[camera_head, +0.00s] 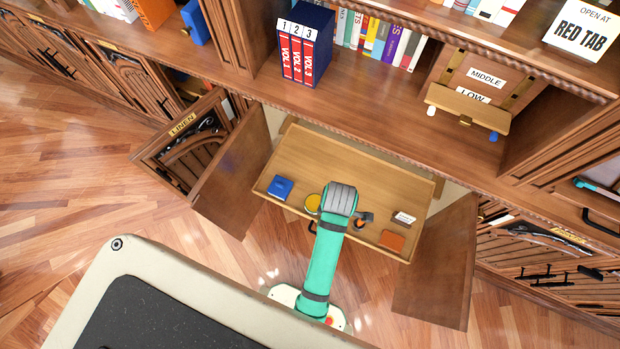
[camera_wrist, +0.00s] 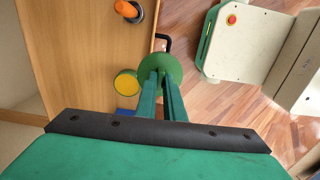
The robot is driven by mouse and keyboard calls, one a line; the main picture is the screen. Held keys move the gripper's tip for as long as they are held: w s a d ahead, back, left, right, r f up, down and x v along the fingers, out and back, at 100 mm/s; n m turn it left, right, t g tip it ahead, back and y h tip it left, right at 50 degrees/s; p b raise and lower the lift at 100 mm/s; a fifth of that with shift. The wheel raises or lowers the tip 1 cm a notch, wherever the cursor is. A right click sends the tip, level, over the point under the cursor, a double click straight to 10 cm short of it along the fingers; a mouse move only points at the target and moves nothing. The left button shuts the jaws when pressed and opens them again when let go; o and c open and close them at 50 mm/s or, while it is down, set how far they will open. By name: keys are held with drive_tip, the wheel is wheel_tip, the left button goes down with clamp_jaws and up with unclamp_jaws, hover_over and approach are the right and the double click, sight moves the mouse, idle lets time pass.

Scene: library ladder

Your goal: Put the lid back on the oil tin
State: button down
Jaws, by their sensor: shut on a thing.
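The oil tin (camera_wrist: 127,82) stands in the open drawer, a round green can with a yellow top face. It shows in the head view as a yellow disc (camera_head: 313,202) just left of my arm. My gripper (camera_wrist: 160,80) is shut on the green round lid (camera_wrist: 166,58), which is beside the tin in the wrist view and partly overlaps its edge there. I cannot tell its height above the drawer. In the head view my arm hides the lid and the fingers.
The drawer (camera_head: 300,150) also holds a blue box (camera_head: 280,188), a white card (camera_head: 404,217), a brown-orange block (camera_head: 391,240) and a dark round item with an orange part (camera_wrist: 125,8). Open cabinet doors (camera_head: 232,178) (camera_head: 440,265) flank it. A black handle (camera_wrist: 163,40) is near the lid.

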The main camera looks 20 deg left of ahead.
drive_tip(key=w+a+f, duration=0.4)
drive_tip(key=w+a, duration=0.4)
drive_tip(key=shift+w+a+f, duration=0.1)
drive_tip(key=shift+f, duration=1.35)
drive_tip(key=shift+a+f, duration=0.1)
drive_tip(key=shift+f, duration=1.55)
drive_tip(key=shift+w, duration=0.1)
drive_tip(key=shift+f, duration=0.15)
